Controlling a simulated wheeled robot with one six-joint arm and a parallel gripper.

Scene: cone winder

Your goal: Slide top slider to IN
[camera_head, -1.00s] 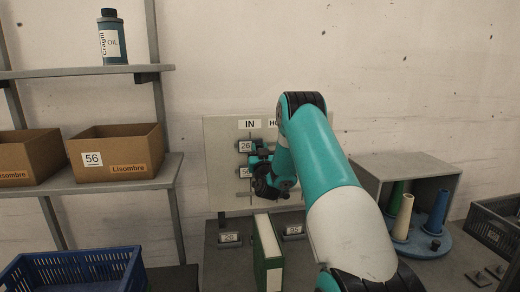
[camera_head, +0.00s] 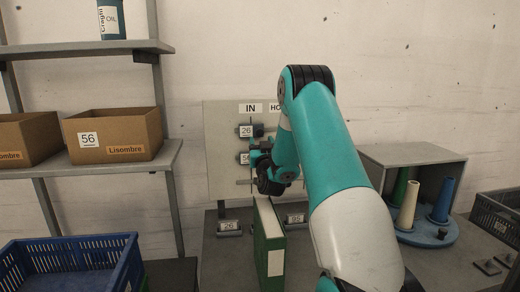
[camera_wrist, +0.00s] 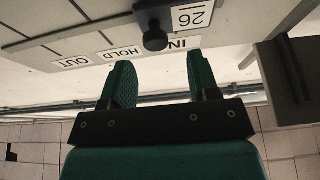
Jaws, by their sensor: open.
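The top slider (camera_head: 246,131), tagged 26, sits on the pale upright board (camera_head: 222,177), below the IN label (camera_head: 251,108). In the wrist view its tag (camera_wrist: 193,15) and black knob (camera_wrist: 155,41) show beside the IN label (camera_wrist: 177,44), with HOLD (camera_wrist: 121,53) and OUT (camera_wrist: 75,61) farther left. A second slider (camera_head: 243,158) is below it in the head view. My gripper (camera_head: 266,172) is in front of the board, partly hidden by my arm. In the wrist view my gripper (camera_wrist: 160,72) is open and empty, its fingers apart; the knob appears just beyond their tips, between them.
A green and white binder-like block (camera_head: 268,245) stands on the grey bench below my gripper. Tagged blocks 26 (camera_head: 229,227) and 56 (camera_head: 295,219) flank it. Cones on a blue base (camera_head: 428,232) are at right. A blue crate (camera_head: 75,262) and shelf boxes (camera_head: 113,136) are at left.

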